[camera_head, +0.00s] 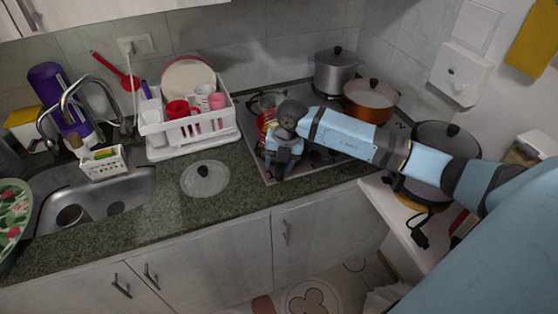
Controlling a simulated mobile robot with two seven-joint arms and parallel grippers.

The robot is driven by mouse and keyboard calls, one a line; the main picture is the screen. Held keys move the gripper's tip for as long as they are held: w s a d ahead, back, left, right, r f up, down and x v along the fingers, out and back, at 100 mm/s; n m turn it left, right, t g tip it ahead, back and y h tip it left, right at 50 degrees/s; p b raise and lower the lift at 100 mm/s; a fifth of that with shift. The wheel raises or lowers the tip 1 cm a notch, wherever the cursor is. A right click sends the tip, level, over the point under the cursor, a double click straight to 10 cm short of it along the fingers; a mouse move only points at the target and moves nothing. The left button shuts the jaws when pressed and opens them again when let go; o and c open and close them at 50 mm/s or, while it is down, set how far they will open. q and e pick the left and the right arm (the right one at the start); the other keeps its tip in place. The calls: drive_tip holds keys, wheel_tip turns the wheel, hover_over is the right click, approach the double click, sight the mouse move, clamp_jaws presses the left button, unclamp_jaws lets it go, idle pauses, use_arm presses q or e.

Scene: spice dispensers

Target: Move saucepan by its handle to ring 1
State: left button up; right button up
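My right arm reaches in from the right, over the stove (328,158). Its gripper (281,168) points down near the stove's front left edge; whether its fingers are open or shut does not show. Just left of and behind the wrist is a partly hidden red and yellowish item (264,120); I cannot tell if it is the saucepan, and no handle shows. A silver lidded pot (336,76) stands at the back of the stove. An orange-brown lidded pan (370,104) stands to its right, partly behind my arm. My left gripper is not in view.
A glass lid (205,178) lies on the green counter (180,222) left of the stove. A white dish rack (188,134) stands behind it, and the sink (118,205) is farther left. A large dark pan (436,138) is on the right, partly behind my arm.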

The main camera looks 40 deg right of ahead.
drive_tip(key=shift+r, duration=0.15)
wheel_tip(320, 180, up, 12)
drive_tip(key=s+d+b, duration=0.1)
drive_tip(key=shift+s+d, duration=0.25)
drive_tip(key=shift+d, duration=0.15)
idle(0.4)
